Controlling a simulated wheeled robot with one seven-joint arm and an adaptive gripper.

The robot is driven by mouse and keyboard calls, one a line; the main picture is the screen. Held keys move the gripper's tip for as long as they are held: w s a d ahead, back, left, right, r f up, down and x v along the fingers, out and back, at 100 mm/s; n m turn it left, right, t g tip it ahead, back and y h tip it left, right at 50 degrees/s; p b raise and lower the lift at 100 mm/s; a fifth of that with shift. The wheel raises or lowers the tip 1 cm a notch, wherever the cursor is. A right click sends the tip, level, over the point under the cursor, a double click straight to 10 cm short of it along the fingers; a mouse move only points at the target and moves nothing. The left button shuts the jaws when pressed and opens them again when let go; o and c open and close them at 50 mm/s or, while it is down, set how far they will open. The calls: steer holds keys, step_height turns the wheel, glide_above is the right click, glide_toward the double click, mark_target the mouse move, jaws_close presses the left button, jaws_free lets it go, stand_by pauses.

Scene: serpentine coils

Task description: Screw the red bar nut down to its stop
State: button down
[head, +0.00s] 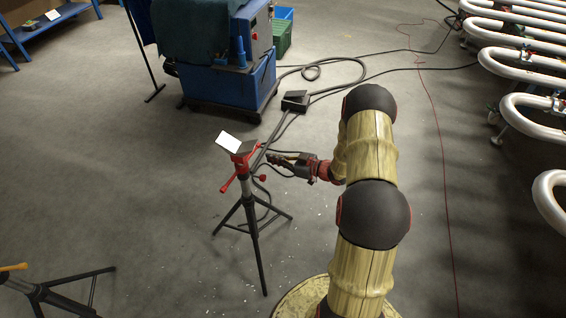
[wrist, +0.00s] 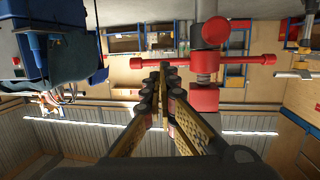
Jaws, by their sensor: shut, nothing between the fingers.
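The red bar nut shows in the wrist view (wrist: 238,60) as a long red bar with knobbed ends, crossing the stand's grey column. In the head view, it shows as a slanting red handle (head: 228,184) below the red head (head: 243,162) of a black tripod stand (head: 250,212). My gripper (head: 272,157) is just right of the stand's head. Its fingers are together and empty in the wrist view (wrist: 164,68). They overlap the left half of the bar there; I cannot tell whether they touch it.
A white plate (head: 228,143) lies tilted at the stand's top. A blue machine cart (head: 228,88) stands behind, with black cables on the floor. White serpentine coils (head: 525,70) line the right side. Another tripod (head: 45,290) stands at the lower left. Floor around the stand is mostly clear.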

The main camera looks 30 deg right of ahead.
steer(key=shift+b+x, duration=0.8)
steer(key=shift+x, duration=2.15)
steer(key=shift+x, duration=0.85)
steer(key=shift+d, duration=0.15)
